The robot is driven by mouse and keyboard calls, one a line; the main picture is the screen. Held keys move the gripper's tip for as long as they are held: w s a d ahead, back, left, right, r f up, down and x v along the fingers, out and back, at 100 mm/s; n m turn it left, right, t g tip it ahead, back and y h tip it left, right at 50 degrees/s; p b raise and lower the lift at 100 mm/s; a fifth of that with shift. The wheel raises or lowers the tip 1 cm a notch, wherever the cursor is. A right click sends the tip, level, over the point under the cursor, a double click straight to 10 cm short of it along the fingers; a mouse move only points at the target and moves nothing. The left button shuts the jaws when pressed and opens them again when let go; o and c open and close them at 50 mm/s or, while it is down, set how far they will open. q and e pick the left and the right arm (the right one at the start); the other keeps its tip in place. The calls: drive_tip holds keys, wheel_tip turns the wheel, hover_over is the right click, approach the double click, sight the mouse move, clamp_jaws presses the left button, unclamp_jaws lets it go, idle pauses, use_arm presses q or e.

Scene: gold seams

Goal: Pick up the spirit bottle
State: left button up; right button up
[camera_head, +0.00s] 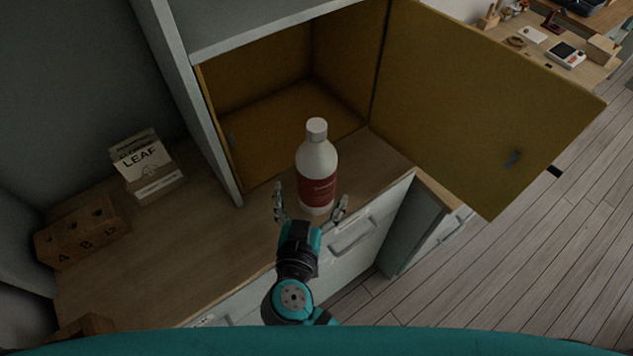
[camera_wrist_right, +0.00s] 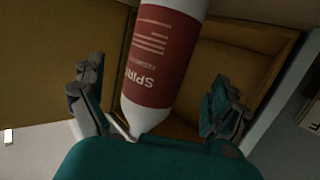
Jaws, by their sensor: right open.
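The spirit bottle (camera_head: 316,165) is white with a white cap and a red label. It stands upright on the wooden counter in front of the open cupboard. My right gripper (camera_head: 310,208) is open, with one finger on each side of the bottle's lower part in the head view. In the right wrist view the bottle (camera_wrist_right: 163,55) lies between the spread fingers of my right gripper (camera_wrist_right: 160,103), with gaps on both sides. I cannot tell whether the palm touches it. My left gripper is not in view.
The yellow cupboard (camera_head: 270,125) is empty where visible, its door (camera_head: 480,110) swung open to the right. A LEAF box (camera_head: 145,165) and a wooden block with numbers (camera_head: 82,232) stand left on the counter (camera_head: 190,240). A drawer front (camera_head: 350,245) lies below the counter edge.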

drive_tip(key=shift+w+f, duration=0.1)
drive_tip(key=shift+w, duration=0.4)
drive_tip(key=b+x, duration=0.4)
drive_tip(key=b, duration=0.1)
drive_tip(key=shift+d+f, duration=0.1)
drive_tip(key=shift+d, duration=0.1)
drive_tip(key=shift+w+d, duration=0.1)
drive_tip(key=shift+w, duration=0.4)
drive_tip(key=shift+c, duration=0.4)
drive_tip(key=c, duration=1.6)
drive_tip(key=shift+r, duration=0.25)
drive_tip(key=shift+c, duration=0.3)
drive_tip(key=shift+r, duration=0.1)
